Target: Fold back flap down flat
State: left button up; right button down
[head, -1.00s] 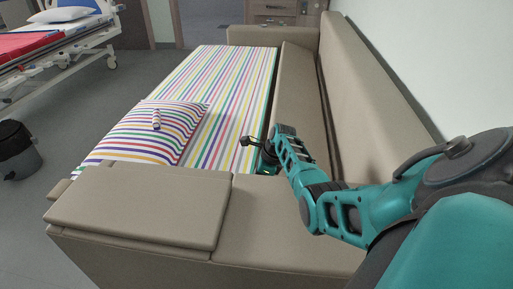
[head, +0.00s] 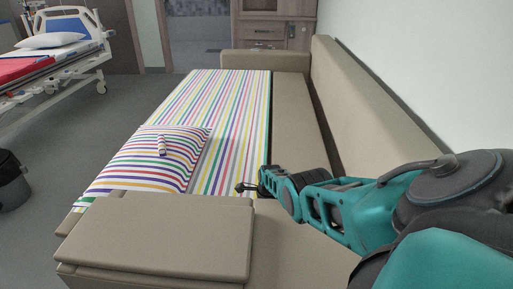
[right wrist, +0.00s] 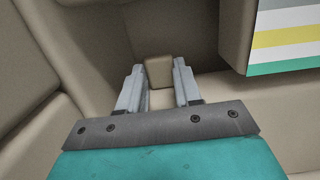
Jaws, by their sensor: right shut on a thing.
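The sofa bed has a beige padded strip (head: 297,115) running lengthwise between the striped bed surface (head: 227,100) and the tall backrest (head: 365,95). This strip looks like the back flap, lying roughly level; its exact tilt is hard to tell. My right gripper (head: 250,187) is at the near right corner of the striped surface, just behind the near armrest. In the right wrist view, my right gripper (right wrist: 158,80) is shut on a small beige block (right wrist: 159,72), a tab-like piece between the fingers. What the block joins is unclear. My left gripper is out of view.
A beige armrest panel (head: 155,235) lies close in front. A bin (head: 10,180) and hospital bed (head: 55,60) stand left across open floor. A wall runs along the right.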

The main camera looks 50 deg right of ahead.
jog(key=shift+w+f+b, duration=0.15)
jog(key=shift+f+b, duration=0.15)
jog(key=shift+f+h, duration=0.1)
jog(key=shift+h, duration=0.2)
jog(key=c, duration=1.2)
grip_release()
jog(key=shift+a, duration=0.1)
jog(key=shift+o, duration=0.7)
jog(key=shift+f, duration=0.3)
jog(key=o, duration=0.3)
jog(key=shift+r, duration=0.15)
jog(key=shift+r, duration=0.1)
